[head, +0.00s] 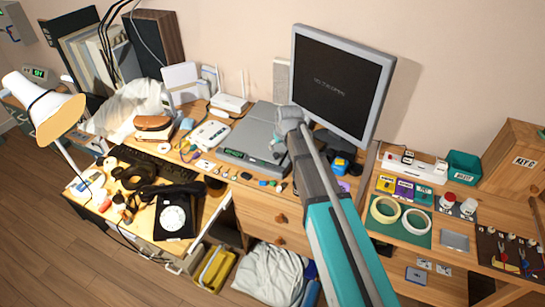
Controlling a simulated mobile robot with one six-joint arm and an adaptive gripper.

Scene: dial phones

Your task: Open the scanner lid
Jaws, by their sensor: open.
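The scanner (245,128) looks like the flat grey box on the desk, left of the monitor, with a small green display on its front left. Its lid (258,120) appears flat and down. My arm comes in from the bottom right, and my gripper (284,128) is at the scanner's right side. The fingers are small here and partly hidden by my wrist; I cannot tell whether they touch the scanner. I see nothing held in them. The scanner's right edge is partly hidden behind my gripper.
The monitor (336,85) stands close behind and right of my gripper. A white router (229,103) is left of the scanner. Small items lie along the desk's front edge. A black dial phone (178,215) and a lamp (42,105) are at the left. Tape rolls (385,210) lie at the right.

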